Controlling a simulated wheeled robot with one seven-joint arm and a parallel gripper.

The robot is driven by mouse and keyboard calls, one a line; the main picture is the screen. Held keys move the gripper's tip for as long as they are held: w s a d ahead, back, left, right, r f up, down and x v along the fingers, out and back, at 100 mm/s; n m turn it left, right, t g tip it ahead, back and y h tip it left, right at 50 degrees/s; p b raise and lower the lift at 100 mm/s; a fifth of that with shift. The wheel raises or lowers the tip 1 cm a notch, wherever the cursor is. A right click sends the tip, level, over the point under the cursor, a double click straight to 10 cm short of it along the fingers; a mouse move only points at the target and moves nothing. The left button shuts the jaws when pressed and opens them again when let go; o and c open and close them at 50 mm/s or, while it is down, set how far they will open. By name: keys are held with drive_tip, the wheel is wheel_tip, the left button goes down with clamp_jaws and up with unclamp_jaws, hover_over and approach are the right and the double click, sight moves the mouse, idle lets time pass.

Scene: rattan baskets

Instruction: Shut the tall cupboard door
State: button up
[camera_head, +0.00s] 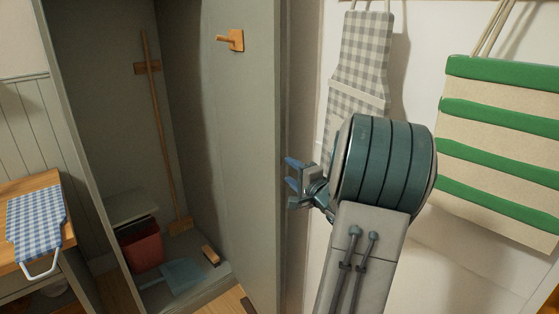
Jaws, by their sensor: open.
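The tall grey-green cupboard (95,110) stands open at the left of the head view. Its tall door (245,150) is swung out on the right side, with its inner face toward the camera and a wooden peg (236,40) high on that face. My gripper (292,173) is open and empty, just right of the door's free edge in the picture. Its blue fingertips point left toward the door. Whether they touch it I cannot tell. The door's outer face is hidden.
Inside the cupboard are a broom (160,130), a red bucket (142,248), a blue dustpan (184,275) and a small brush (211,255). A wooden counter with a checked cloth (35,220) stands left. A checked apron (360,60) and striped bag (500,150) hang right.

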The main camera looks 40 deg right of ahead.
sight(283, 162)
drive_tip(key=w, duration=0.7)
drive_tip(key=shift+d+f, duration=0.1)
drive_tip(key=shift+d, duration=0.1)
drive_tip(key=shift+w+d, duration=0.3)
drive_tip(key=shift+d, duration=0.2)
drive_tip(key=shift+w+d, duration=0.25)
drive_tip(key=shift+d, duration=0.25)
drive_tip(key=shift+a, duration=0.1)
